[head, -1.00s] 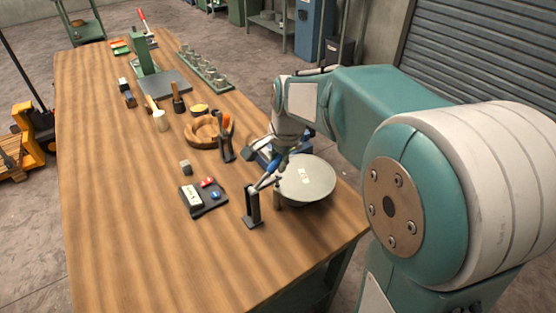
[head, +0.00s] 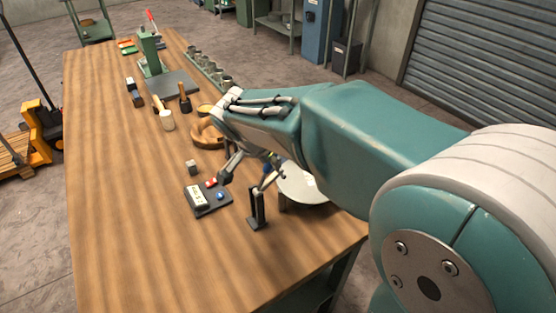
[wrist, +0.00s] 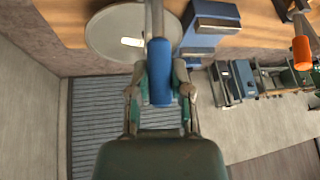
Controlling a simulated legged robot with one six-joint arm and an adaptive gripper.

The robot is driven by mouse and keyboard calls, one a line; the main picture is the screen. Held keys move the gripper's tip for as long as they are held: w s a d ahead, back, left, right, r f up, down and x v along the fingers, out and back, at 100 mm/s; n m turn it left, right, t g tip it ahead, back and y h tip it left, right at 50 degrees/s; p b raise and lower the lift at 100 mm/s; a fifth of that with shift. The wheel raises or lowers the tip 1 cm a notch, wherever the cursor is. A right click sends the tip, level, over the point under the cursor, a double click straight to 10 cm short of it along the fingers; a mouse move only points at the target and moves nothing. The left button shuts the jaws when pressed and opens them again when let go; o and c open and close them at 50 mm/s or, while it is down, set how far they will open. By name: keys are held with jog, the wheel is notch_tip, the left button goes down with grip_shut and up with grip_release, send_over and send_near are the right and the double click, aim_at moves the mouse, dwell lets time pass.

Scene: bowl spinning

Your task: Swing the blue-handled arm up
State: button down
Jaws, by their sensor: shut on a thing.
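The blue handle (wrist: 161,80) sits on a grey rod (wrist: 158,20) and lies between the fingers of my gripper (wrist: 160,90), which is shut on it. The pale round plate (head: 305,188) is behind the post, partly covered by my arm. It also shows in the wrist view (wrist: 108,38).
A wooden bowl (head: 203,136) is behind. An orange handle (wrist: 301,52) and a blue block (wrist: 213,20) show in the wrist view. The table's front left is clear.

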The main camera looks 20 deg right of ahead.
jog(key=a+h, duration=0.1)
jog(key=a+t+h, duration=0.1)
jog(key=shift+s+a+r+h, duration=0.3)
jog(key=shift+r, duration=0.1)
jog(key=shift+s+a+f+n+t+h, duration=0.15)
jog(key=shift+s+a+n+t+h, duration=0.25)
jog(key=shift+a+h, duration=0.6)
jog(key=shift+s+a+f+n+t+h, duration=0.1)
jog(key=shift+s+a+f+t+h, duration=0.1)
jog(key=shift+a+t+h, duration=0.75)
jog(key=shift+s+a+f+n+t+h, duration=0.1)
jog(key=shift+s+a+f+n+h, duration=0.15)
jog(key=shift+a+h, duration=0.75)
jog(key=shift+d+r+h, duration=0.1)
jog(key=shift+d+h, duration=0.25)
jog(key=c, duration=0.5)
grip_release()
jog(key=shift+c, duration=0.2)
jog(key=shift+a, duration=0.2)
